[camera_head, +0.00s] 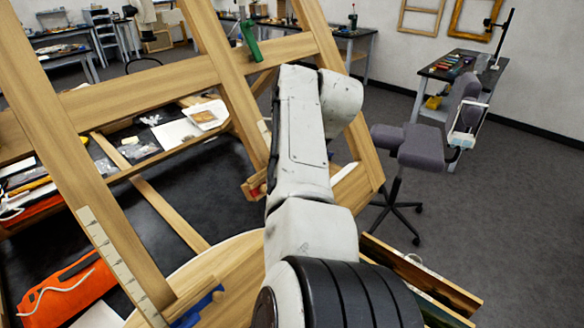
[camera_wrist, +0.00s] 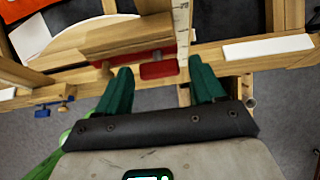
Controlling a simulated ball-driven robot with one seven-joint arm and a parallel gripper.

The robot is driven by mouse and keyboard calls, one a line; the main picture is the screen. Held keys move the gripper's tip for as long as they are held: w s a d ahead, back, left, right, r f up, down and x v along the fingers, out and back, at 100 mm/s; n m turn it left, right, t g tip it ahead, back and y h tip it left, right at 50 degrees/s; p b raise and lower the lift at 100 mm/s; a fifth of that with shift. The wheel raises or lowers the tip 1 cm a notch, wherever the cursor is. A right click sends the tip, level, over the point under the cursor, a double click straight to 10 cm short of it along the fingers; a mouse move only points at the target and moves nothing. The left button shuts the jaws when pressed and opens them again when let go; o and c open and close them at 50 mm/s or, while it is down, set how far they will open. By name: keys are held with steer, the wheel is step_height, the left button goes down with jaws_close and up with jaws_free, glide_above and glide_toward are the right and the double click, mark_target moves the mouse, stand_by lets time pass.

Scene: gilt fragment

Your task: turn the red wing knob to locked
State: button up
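The red wing knob (camera_wrist: 158,70) shows in the wrist view as a small flat red piece below a wooden block with a red edge. My gripper (camera_wrist: 160,65) has two dark green fingers spread apart, one on each side of the knob as seen in this view. The fingers look open, with a gap to the knob on both sides; I cannot tell how far the knob is in depth. In the head view a red part (camera_head: 256,190) shows at the wooden frame, left of my arm. My gripper is hidden behind my arm there.
A large wooden easel frame (camera_head: 130,100) stands around the work area. A blue knob (camera_wrist: 42,112) sits on the rail at left, and a blue clamp part (camera_head: 205,305) shows low in the head view. An orange case (camera_head: 70,290) lies at lower left. A grey chair (camera_head: 420,145) stands at right.

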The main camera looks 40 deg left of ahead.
steer(key=shift+o, duration=0.3)
steer(key=b+v, duration=0.2)
steer(key=v, duration=0.8)
steer(key=shift+d+r+b, duration=0.15)
steer(key=shift+r+b, duration=0.2)
